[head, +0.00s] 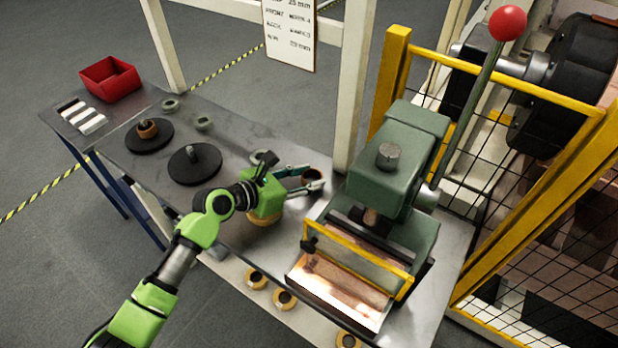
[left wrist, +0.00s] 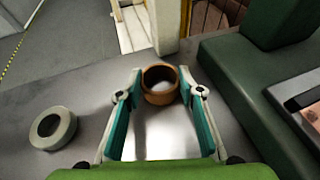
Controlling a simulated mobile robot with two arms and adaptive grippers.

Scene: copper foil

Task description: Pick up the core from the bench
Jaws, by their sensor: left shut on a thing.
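The core, a short brown hollow ring, stands upright on the metal bench (head: 235,150) near the green press. In the head view the core (head: 311,174) is partly covered by the fingers. In the left wrist view the core (left wrist: 160,86) sits between the fingertips at the far end of the jaws, its opening facing up. My left gripper (head: 315,178) is shut on the core; its teal finger pads also show in the left wrist view (left wrist: 162,92). I cannot tell any gap under the core. My right gripper is not in view.
The green press (head: 395,165) with a yellow-framed guard stands right of the core. A pale ring (head: 262,157) lies on the bench left of the gripper. Two black discs (head: 195,164) with posts, a red bin (head: 110,78) and several rings (head: 284,299) low at the front are around.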

